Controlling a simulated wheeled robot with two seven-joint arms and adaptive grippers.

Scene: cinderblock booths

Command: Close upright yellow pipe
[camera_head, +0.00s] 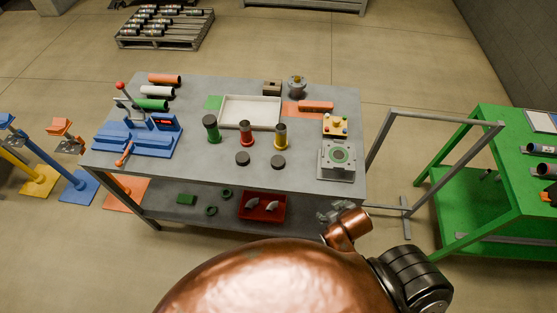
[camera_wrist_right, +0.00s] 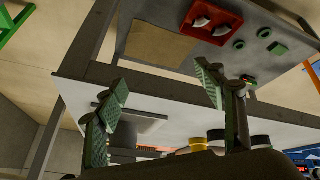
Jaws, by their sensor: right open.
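The upright yellow pipe (camera_head: 281,141) stands on the grey workbench, right of the upright red pipe (camera_head: 246,138) and upright green pipe (camera_head: 213,135). The green pipe has a wide black cap; the yellow pipe shows a dark top with no such wide cap. Two loose black caps, one left (camera_head: 242,158) and one right (camera_head: 278,162), lie flat in front of the pipes. My right gripper (camera_head: 335,212) is open and empty at the bench's front right edge, apart from pipes and caps. Its fingers spread in the wrist view (camera_wrist_right: 162,80). My left gripper is out of view.
A grey boxed fixture (camera_head: 337,174) sits at the bench's front right corner. A white tray (camera_head: 222,113) lies behind the pipes, and a blue press (camera_head: 150,140) stands left. A red bin (camera_head: 262,218) is on the lower shelf. A grey frame and green table (camera_head: 465,205) stand right.

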